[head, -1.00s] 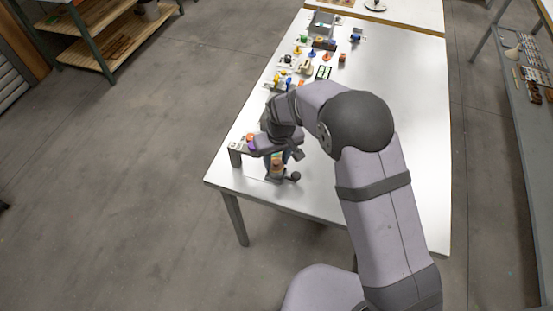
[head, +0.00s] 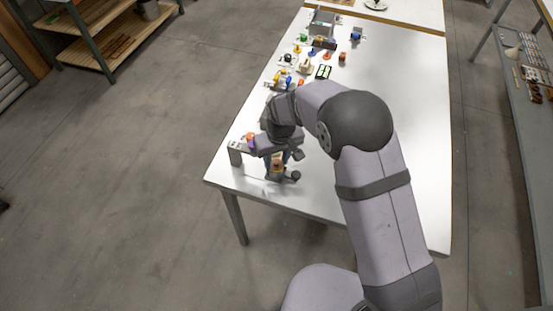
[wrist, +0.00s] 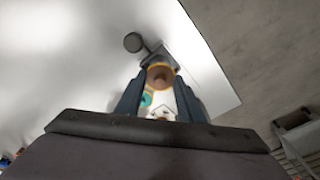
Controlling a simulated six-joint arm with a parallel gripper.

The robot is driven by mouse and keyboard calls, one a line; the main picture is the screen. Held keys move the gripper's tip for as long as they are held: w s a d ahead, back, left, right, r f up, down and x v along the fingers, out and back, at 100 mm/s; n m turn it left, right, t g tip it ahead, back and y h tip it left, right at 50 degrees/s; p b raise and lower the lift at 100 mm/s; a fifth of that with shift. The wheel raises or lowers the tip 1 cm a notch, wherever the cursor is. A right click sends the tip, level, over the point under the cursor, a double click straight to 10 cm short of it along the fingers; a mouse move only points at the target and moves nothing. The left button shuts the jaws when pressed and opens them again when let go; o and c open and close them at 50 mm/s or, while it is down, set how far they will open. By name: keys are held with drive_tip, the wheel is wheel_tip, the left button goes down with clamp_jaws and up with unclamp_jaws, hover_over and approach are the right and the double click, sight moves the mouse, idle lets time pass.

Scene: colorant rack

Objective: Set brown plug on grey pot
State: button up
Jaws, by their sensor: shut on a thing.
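My gripper (head: 279,158) is near the front left corner of the white table, pointing down. In the wrist view its two dark fingers (wrist: 158,82) are shut on the brown plug (wrist: 159,77), a round brown piece with a yellow-orange rim around it. The plug also shows as a small brown patch in the head view (head: 277,165). Just below it is a dark grey holder (head: 272,178), perhaps the grey pot, with a round dark knob (head: 295,176) at its side. The fingers hide much of it, and I cannot tell whether plug and holder touch.
A grey rack (head: 235,156) with a purple and an orange piece stands just left of my gripper. Several small coloured parts (head: 305,66) lie farther back on the white table (head: 390,80). The table's right side is clear. Its front edge is close to my gripper.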

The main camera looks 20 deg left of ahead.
drive_tip(key=o, duration=1.6)
drive_tip(key=shift+c, duration=0.2)
drive_tip(key=shift+r, duration=0.1)
drive_tip(key=shift+r+p, duration=1.85)
drive_tip(key=shift+r, duration=0.6)
